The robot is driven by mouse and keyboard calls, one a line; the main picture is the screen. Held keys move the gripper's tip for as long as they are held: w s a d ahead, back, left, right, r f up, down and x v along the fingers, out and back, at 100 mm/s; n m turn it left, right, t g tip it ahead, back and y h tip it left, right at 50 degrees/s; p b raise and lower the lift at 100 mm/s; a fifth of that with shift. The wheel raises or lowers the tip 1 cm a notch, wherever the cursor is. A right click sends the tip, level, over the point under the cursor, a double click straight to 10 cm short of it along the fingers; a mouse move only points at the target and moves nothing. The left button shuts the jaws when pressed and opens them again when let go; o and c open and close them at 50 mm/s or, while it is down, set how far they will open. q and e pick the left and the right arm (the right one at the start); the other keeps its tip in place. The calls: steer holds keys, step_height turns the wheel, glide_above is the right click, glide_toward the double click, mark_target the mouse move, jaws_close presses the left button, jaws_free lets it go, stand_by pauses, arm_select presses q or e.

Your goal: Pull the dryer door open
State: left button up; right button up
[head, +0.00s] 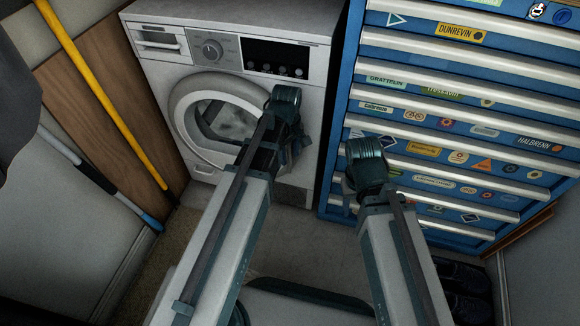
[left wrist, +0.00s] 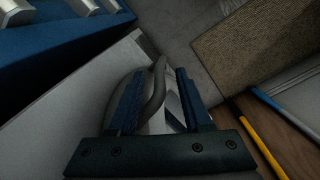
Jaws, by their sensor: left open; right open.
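The white dryer (head: 297,90) stands at the back left, with a round, grey-rimmed door (head: 181,118) on its front. The door looks shut or nearly so; its right side is hidden behind my left arm. My left gripper (head: 288,156) is at the door's right edge. In the left wrist view my left gripper (left wrist: 156,85) is open, with a curved grey bar of the door (left wrist: 158,88) between its two fingers. I cannot tell whether either finger touches it. My right gripper (head: 352,192) is open and empty in front of the blue tool chest; its fingers are mostly hidden.
The blue tool chest (head: 400,72) with stickered drawers stands close on the dryer's right. A yellow pole (head: 105,98) and a grey-blue pole (head: 97,178) lean at the left by a wooden panel (head: 118,80). Dark shoes (head: 468,280) lie at the lower right. Some floor is free before the dryer.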

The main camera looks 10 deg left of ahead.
arm_select(q)
steer(key=shift+f+b, duration=0.9)
steer(key=shift+f, duration=0.5)
arm_select(e)
step_height(320, 180, down, 3)
steer(key=shift+r, duration=0.1)
arm_select(q)
jaws_close()
steer(key=shift+w+a, duration=0.1)
